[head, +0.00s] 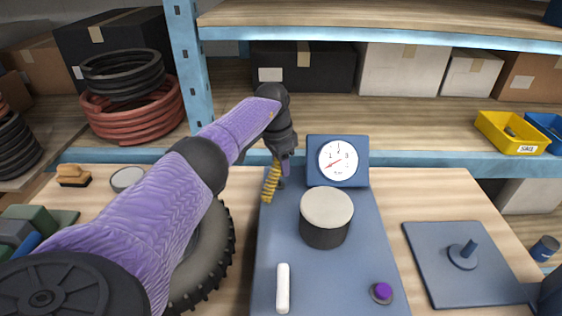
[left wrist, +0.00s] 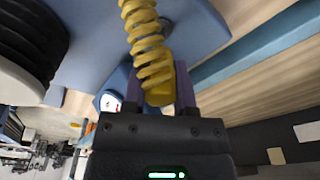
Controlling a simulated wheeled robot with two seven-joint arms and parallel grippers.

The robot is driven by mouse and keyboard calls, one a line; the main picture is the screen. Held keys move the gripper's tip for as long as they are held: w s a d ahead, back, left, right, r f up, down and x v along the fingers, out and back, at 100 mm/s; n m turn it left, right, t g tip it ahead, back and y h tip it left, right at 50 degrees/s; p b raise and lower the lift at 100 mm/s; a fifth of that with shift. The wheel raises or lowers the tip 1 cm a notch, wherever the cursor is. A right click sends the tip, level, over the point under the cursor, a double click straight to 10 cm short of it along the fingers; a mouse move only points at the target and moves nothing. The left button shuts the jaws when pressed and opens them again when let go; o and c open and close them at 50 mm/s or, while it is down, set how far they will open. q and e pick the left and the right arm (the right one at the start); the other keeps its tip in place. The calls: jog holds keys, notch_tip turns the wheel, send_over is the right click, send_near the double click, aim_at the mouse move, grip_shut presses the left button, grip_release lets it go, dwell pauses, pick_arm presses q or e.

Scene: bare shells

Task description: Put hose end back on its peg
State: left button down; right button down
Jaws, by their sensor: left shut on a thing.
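The hose (head: 271,182) is a yellow coil hanging at the back left of a blue base plate (head: 287,237). My left gripper (head: 284,158) is above it, left of the gauge. In the left wrist view, the purple fingers of my left gripper (left wrist: 158,82) are shut on the yellow hose end (left wrist: 159,97), with the coiled hose (left wrist: 147,45) running up the picture. A blue plate (head: 430,270) at the right carries a short post (head: 470,247); I cannot tell whether this is the hose's peg. My right gripper is not in view.
A round gauge (head: 338,160) stands behind a black cylinder with a pale top (head: 326,208) on the base plate. A white bar (head: 283,287) and a purple knob (head: 382,291) are near its front. A tyre (head: 222,262) lies left. Shelves (head: 385,82) with boxes stand behind.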

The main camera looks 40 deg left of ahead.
pick_arm(q)
jog(key=shift+f, duration=0.1)
jog(key=shift+f+b, duration=0.3)
jog(key=shift+f, duration=0.4)
jog(key=shift+f, duration=0.1)
dwell(0.3)
jog(key=shift+f, duration=0.4)
jog(key=shift+f, duration=0.15)
jog(key=shift+f+b, duration=0.3)
grip_release()
dwell(0.6)
